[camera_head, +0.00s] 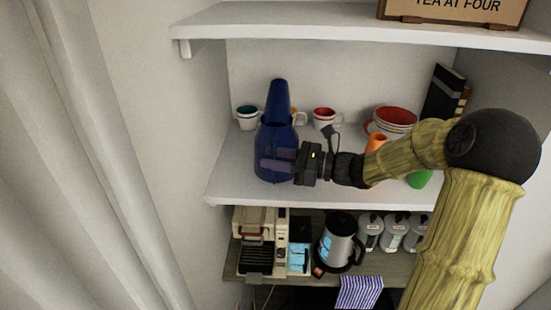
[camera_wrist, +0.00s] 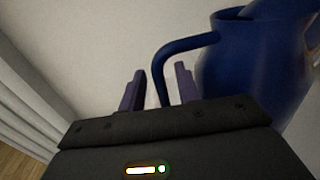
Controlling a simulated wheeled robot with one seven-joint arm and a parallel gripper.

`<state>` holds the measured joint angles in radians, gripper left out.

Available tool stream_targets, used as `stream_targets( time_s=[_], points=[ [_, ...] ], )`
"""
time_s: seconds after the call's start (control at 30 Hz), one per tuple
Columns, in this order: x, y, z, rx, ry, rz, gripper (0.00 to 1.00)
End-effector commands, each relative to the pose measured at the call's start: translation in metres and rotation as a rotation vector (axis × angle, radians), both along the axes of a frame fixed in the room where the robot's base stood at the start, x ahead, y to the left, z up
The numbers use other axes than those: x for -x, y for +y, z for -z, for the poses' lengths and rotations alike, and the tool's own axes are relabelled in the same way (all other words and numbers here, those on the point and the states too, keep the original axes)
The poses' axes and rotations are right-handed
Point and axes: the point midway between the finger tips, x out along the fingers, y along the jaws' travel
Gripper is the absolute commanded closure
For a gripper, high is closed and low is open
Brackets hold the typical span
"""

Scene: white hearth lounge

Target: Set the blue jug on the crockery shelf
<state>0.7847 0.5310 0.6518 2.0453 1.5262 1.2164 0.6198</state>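The blue jug (camera_head: 275,136) is upright at the left part of the crockery shelf (camera_head: 232,180) and appears to rest on it near the front edge. A tall blue tapered part rises above its body; I cannot tell if it belongs to the jug. My gripper (camera_head: 268,159) reaches in from the right at the jug's front. In the wrist view the jug (camera_wrist: 250,70) fills the right side, and its handle passes between the two fingers of my gripper (camera_wrist: 159,88). Narrow gaps show on both sides of the handle, so the fingers are open around it.
Mugs (camera_head: 247,118) (camera_head: 324,117) and stacked red-lined bowls (camera_head: 396,118) stand behind on the same shelf. An orange cup (camera_head: 376,142) and a green cup (camera_head: 420,179) are near my arm. A shelf (camera_head: 330,27) is above; a coffee machine (camera_head: 261,240) and kettle (camera_head: 340,240) are below.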

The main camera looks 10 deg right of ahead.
Motion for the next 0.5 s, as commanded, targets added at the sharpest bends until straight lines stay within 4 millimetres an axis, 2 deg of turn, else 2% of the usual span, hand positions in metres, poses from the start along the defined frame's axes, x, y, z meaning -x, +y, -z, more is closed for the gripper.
stream_targets(
  time_s=[0.17, 0.5],
  points=[
    [0.007, -0.021, 0.003, 0.002, -0.002, 0.005, 0.67],
    [0.032, -0.082, 0.003, 0.002, -0.002, 0.005, 0.67]
  ],
)
